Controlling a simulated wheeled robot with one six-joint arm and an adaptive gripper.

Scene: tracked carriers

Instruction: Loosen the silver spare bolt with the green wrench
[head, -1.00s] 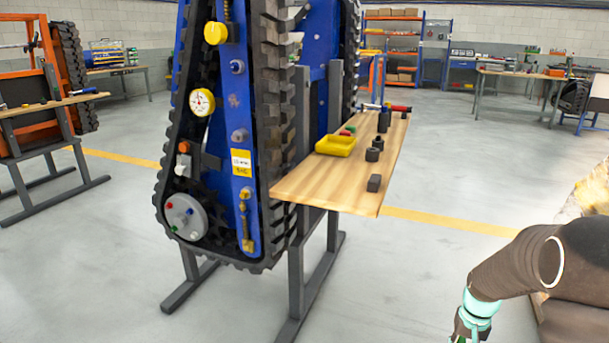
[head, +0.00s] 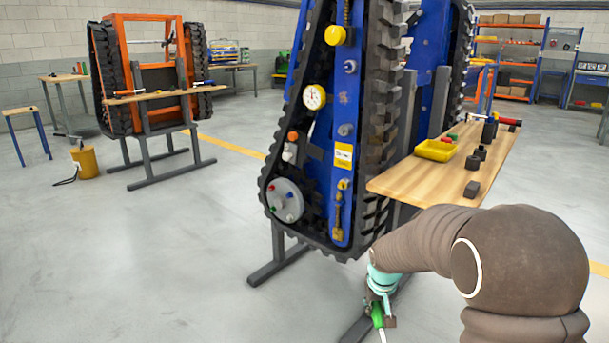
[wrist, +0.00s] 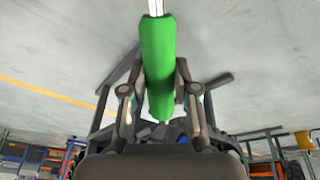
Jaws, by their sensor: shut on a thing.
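The green wrench (wrist: 157,55) has a green handle and a bright metal shaft; it also shows in the head view (head: 377,315). My gripper (wrist: 160,92) is shut on the green handle, and the metal shaft runs out past the top of the wrist view. The wrench's working end is out of view. The blue tracked carrier (head: 318,165) stands ahead, above and apart from the wrench. Grey hex-headed bolts (head: 345,130) sit on its blue side plate, another bluish one (head: 350,67) higher up. I cannot tell which is the silver spare bolt.
A wooden shelf (head: 410,186) juts from the carrier's right, bearing a yellow tray (head: 435,150) and dark blocks. Its dark stand (head: 285,262) reaches the floor. An orange carrier (head: 148,55) and yellow bucket (head: 86,162) stand left. The floor between is clear.

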